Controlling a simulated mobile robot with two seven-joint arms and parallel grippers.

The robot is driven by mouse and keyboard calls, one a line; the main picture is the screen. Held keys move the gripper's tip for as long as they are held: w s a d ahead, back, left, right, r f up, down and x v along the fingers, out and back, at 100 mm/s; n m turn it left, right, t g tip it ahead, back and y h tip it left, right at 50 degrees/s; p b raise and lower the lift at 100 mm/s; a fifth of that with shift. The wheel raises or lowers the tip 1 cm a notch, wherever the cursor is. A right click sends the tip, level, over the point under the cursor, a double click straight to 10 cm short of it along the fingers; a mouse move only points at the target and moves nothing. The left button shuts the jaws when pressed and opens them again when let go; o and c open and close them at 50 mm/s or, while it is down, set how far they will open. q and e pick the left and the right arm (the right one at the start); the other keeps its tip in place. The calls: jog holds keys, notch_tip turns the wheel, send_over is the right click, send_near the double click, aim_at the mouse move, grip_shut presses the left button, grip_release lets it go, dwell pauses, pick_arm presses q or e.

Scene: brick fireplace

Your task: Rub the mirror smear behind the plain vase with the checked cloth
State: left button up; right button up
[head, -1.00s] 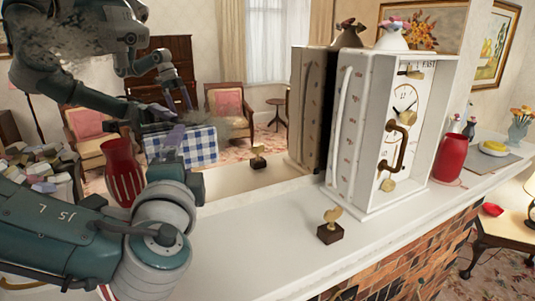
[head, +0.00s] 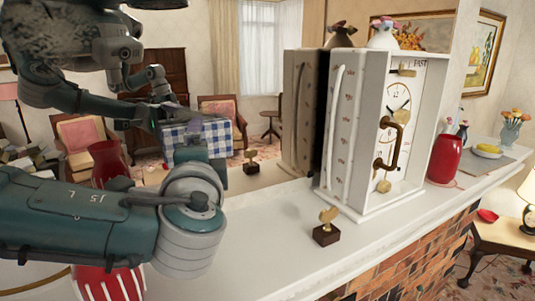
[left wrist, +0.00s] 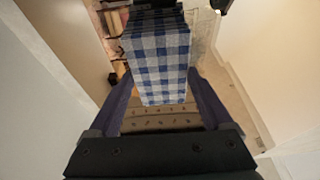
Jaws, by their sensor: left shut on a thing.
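The blue-and-white checked cloth (head: 203,137) is held in my left gripper (head: 197,153), in front of the large mirror (head: 265,178) behind the mantel. In the left wrist view the cloth (left wrist: 157,62) hangs between the two fingers of my left gripper (left wrist: 158,85). I cannot tell whether it touches the glass. A plain red vase (head: 445,158) stands right of the clock. A red vase with white stripes (head: 108,284) stands at the lower left, partly behind my arm. A grey speckled patch (head: 50,40) shows at the mirror's upper left. My right gripper is out of view.
A tall white clock (head: 350,130) with a brown handle stands on the mantel (head: 265,250), close to the mirror. A small gold-topped trophy (head: 326,228) stands in front of it. A yellow item (head: 487,149) lies at the right. The front mantel is mostly clear.

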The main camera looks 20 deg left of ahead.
aim_at(225, 141)
pick_arm(q)
jog(key=w+d+b, duration=0.2)
jog(key=shift+w+f+b, duration=0.25)
jog(key=shift+b, duration=0.15)
jog(key=shift+w+d+r+b, duration=0.2)
jog(key=shift+w+d+b, duration=0.25)
jog(key=shift+w+b, duration=0.1)
jog(key=w+d+b, duration=0.2)
jog(key=b, duration=0.1)
jog(key=shift+w+d, duration=0.1)
jog(key=shift+w+b, duration=0.1)
jog(key=shift+b, duration=0.25)
